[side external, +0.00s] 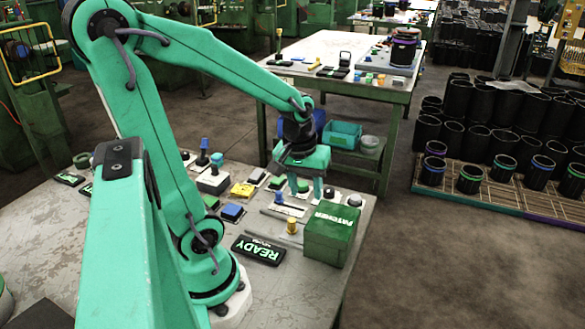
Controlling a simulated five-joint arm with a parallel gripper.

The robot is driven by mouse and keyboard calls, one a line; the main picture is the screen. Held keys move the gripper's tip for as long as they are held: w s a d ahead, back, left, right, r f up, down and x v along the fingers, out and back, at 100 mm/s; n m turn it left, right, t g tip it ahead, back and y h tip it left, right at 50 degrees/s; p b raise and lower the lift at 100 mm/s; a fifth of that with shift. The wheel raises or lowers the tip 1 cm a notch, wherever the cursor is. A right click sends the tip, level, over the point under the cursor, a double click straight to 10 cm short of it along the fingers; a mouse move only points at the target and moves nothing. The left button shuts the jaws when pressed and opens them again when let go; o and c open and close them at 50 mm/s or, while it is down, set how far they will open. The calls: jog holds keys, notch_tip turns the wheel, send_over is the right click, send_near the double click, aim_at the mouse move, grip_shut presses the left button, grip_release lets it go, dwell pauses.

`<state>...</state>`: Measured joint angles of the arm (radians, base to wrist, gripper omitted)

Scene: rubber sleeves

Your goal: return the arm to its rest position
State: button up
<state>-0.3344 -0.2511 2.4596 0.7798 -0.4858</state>
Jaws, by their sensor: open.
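My gripper (305,188) is at the end of my green arm, low over the right part of the near work table (60,225). It points down with its two green fingers apart and nothing seen between them. My arm reaches out from its base at the table's front, bent at the elbow. A green box marked "PATCHER" (330,235) stands just right of and below my gripper in the picture. A black sign reading "READY" (258,250) lies to the left of the box. Whether the fingertips touch anything on the table is not clear.
Several small buttons and levers, including a yellow block (242,190), a blue button (232,212) and a yellow knob (292,225), crowd the table near my gripper. A second table (330,45) stands behind. Black sleeves (490,105) stand on a pallet (500,205) at right.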

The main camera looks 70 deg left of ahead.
jog(key=s+d+r+m+t, duration=0.2)
jog(key=d+r+m+t, duration=0.1)
jog(key=d+r+m, duration=0.5)
jog(key=shift+s+d+r+m+t+h, duration=0.35)
jog(key=shift+r+m, duration=0.35)
jog(key=shift+r, duration=0.3)
